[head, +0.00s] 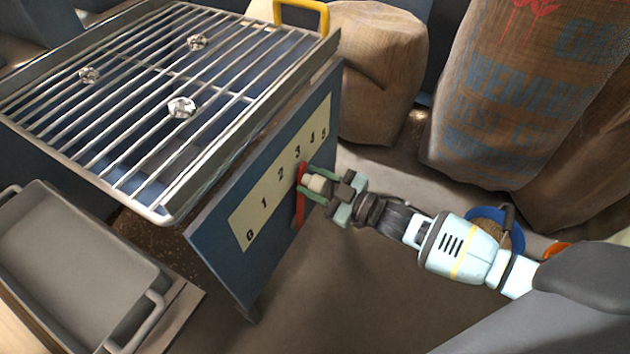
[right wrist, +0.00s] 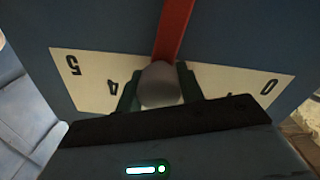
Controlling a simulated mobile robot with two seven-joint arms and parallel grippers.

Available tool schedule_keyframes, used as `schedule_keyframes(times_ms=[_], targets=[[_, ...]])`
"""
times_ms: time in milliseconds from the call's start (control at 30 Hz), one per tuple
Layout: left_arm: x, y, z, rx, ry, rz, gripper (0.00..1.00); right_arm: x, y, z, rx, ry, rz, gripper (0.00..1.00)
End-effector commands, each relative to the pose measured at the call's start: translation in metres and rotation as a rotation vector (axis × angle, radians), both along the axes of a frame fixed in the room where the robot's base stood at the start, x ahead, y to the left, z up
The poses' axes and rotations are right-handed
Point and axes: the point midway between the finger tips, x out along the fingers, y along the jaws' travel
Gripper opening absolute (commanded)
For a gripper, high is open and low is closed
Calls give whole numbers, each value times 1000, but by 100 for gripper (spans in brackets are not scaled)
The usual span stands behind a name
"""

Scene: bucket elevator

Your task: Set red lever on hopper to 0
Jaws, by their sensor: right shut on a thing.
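The hopper (head: 215,255) is a blue box with a metal grate on top. A cream scale plate (head: 265,205) on its side is marked 0 to 5. The red lever (head: 300,207) stands on that side, its upper end near the 3. My right gripper (head: 312,183) is shut on the lever's pale knob. In the right wrist view the grey knob (right wrist: 160,85) sits between the green fingers, with the red lever shaft (right wrist: 173,30) behind it. The fingers hide the middle numbers there. My left gripper is not in view.
A grey tray (head: 70,270) with handles stands at the lower left. Several crumpled bits lie on the grate (head: 130,95). A yellow handle (head: 302,8) rises at the grate's far corner. Full sacks (head: 520,100) stand behind, and a blue-rimmed round thing (head: 487,218) lies beyond my right arm.

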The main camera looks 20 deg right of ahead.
Motion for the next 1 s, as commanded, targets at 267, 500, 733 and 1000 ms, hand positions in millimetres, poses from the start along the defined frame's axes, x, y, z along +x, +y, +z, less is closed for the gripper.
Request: schedule_keyframes(times_ms=[267, 500, 733, 1000], targets=[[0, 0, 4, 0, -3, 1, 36, -4, 4, 1, -31, -24, -2, 0], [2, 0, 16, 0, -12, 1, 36, -19, 23, 3, -137, -106, -2, 0], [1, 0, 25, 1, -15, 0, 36, -39, 49, -3, -294, -227, -2, 0], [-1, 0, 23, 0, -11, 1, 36, -61, 77, -18, -475, -367, -2, 0]])
